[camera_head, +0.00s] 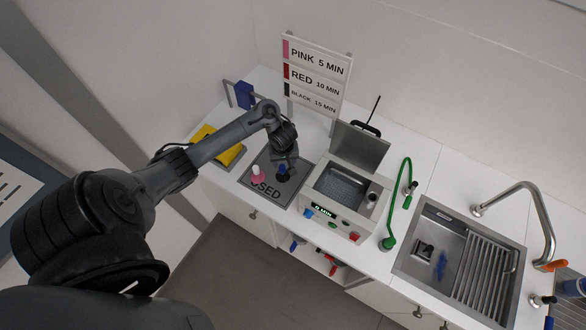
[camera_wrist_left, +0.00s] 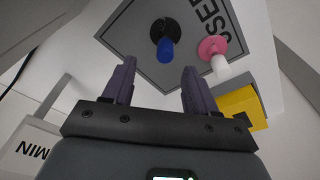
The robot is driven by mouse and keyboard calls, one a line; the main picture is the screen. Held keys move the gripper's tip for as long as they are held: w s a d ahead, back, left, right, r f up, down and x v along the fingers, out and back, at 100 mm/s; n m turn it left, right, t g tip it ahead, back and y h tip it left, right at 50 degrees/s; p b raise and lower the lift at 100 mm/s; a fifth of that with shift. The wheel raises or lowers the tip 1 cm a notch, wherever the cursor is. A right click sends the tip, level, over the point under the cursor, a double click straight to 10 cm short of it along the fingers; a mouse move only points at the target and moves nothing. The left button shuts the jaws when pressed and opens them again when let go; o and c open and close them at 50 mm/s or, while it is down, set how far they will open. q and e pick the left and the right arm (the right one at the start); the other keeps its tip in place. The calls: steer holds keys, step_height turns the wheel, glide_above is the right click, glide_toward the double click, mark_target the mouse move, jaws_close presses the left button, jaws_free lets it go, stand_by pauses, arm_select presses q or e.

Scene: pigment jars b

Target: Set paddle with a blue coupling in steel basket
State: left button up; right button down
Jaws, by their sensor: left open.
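The steel basket (camera_head: 341,187) appears as the grey metal inside of the open bath, right of the mat. My right gripper is in neither view.
A pink disc with a white end (camera_head: 257,174) stands on the mat, left of the blue one. A yellow item (camera_head: 218,143) lies farther left. The bath's lid (camera_head: 359,148) is raised. A green hose (camera_head: 394,220) and a sink (camera_head: 459,260) are to the right.

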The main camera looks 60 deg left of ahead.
mark_target(282, 166)
arm_select(q)
steer(key=shift+a+r+n, duration=0.3)
steer(key=shift+a+r, duration=0.1)
steer(key=shift+r, duration=0.05)
steer(key=shift+w+a+f, duration=0.1)
steer(key=shift+f, duration=0.1)
steer(key=f, duration=0.1)
steer(key=f+b, duration=0.1)
steer(key=f, duration=0.1)
steer(key=f+b, duration=0.1)
steer(key=shift+a+f, duration=0.15)
steer(key=shift+a, duration=0.15)
steer(key=shift+a+f+b, duration=0.15)
steer(key=shift+f+b, duration=0.25)
steer(key=shift+f, duration=1.05)
steer(key=shift+a+f+b, duration=0.15)
steer(key=shift+f+b, duration=0.25)
steer(key=shift+f, duration=1)
jaws_close()
